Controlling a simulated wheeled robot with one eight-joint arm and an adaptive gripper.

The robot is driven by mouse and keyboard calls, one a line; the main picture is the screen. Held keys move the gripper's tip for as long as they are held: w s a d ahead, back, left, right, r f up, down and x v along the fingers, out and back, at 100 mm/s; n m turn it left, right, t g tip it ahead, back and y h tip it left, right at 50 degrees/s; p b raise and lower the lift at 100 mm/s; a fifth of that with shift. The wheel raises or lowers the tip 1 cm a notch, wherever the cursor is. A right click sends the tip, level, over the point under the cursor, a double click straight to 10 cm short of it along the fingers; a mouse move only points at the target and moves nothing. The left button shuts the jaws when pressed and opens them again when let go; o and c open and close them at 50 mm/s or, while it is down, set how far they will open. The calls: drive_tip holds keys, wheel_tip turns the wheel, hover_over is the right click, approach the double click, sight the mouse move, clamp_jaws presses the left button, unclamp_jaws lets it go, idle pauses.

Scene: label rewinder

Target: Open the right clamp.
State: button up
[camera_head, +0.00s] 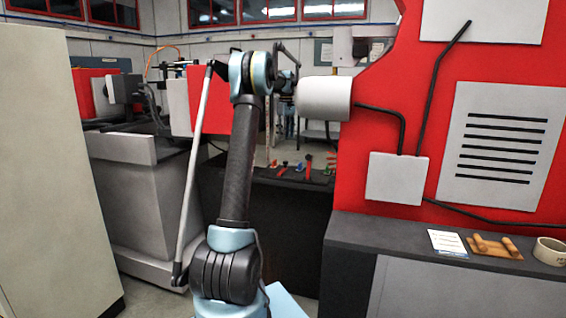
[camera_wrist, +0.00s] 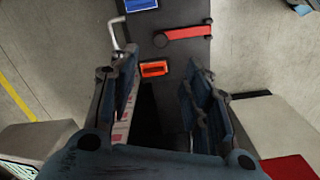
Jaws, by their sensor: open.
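My gripper (camera_wrist: 160,75) shows in the wrist view with its two dark blue fingers spread apart and nothing between them that I can see held. Beyond the fingertips is a dark surface. On it lie a long red handle-like piece (camera_wrist: 187,33), right of the middle, and a short orange-red piece (camera_wrist: 154,68) between the fingertips. I cannot tell whether either belongs to the right clamp. In the head view, my arm rises in the middle, and my gripper cannot be made out behind it. No clamp can be clearly picked out there.
A dark bench (camera_head: 270,178) with several small coloured items stands behind my arm. The red machine panel (camera_head: 430,105) and its grey-black counter (camera_head: 390,233) fill the right. A beige cabinet (camera_head: 50,170) stands left. The wrist view also shows a blue piece (camera_wrist: 140,4) and a metal handle (camera_wrist: 116,32).

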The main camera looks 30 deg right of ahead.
wheel_tip(320, 180, down, 14)
drive_tip(key=shift+r, duration=0.2)
idle(0.4)
